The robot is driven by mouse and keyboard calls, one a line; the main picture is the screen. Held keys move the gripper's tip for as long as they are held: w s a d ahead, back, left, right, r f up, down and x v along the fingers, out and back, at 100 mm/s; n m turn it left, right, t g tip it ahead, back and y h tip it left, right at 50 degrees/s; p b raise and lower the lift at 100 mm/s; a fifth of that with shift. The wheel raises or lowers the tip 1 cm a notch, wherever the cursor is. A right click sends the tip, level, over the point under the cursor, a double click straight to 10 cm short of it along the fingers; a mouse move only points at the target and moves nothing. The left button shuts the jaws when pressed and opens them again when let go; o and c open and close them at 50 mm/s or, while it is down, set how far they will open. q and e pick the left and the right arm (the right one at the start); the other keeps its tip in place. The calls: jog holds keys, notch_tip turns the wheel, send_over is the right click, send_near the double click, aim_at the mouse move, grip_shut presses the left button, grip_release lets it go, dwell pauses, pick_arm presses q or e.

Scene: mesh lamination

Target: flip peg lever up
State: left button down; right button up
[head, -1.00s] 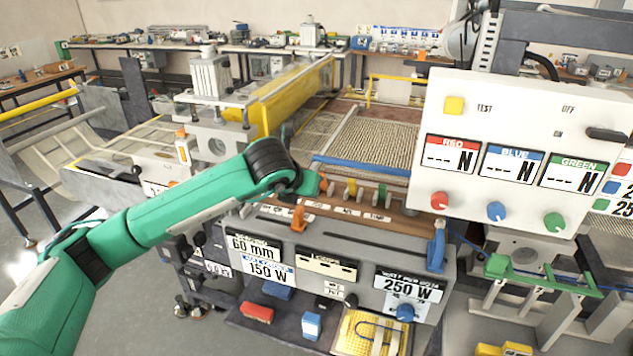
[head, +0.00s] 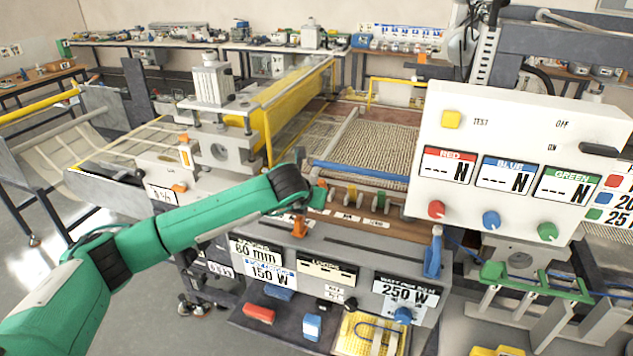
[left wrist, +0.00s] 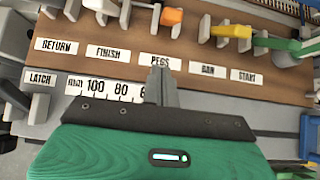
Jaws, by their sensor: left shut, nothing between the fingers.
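The peg lever is the orange-tipped lever (left wrist: 172,16) above the PEGS label (left wrist: 160,61) in the left wrist view. Its stalk is pale and leans to the left there. My left gripper (left wrist: 161,72) is shut and empty. Its fingertips overlap the lower edge of the PEGS label in the picture, below the lever and apart from it. In the head view my green left arm (head: 215,215) reaches to the lever row, and its hand hides part of the row. My right gripper is not in view.
The yellow lever (left wrist: 230,31) and green lever (left wrist: 306,46) stand to the right of the orange one. White levers (left wrist: 102,8) stand to its left. A ruler scale (left wrist: 105,87) runs below the labels. The white control box (head: 515,165) overhangs at the right in the head view.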

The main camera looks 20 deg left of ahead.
pick_arm(q)
jog(key=shift+w+f+p, duration=0.3)
jog(key=shift+w+f, duration=0.1)
jog(key=shift+w, duration=0.2)
jog(key=shift+w+r+p, duration=0.7)
jog(key=shift+w+p, duration=0.1)
jog(key=shift+w, duration=0.2)
jog(key=shift+w+d+r+p, duration=0.1)
jog(key=shift+w+r+p, duration=0.15)
jog(key=shift+w, duration=0.35)
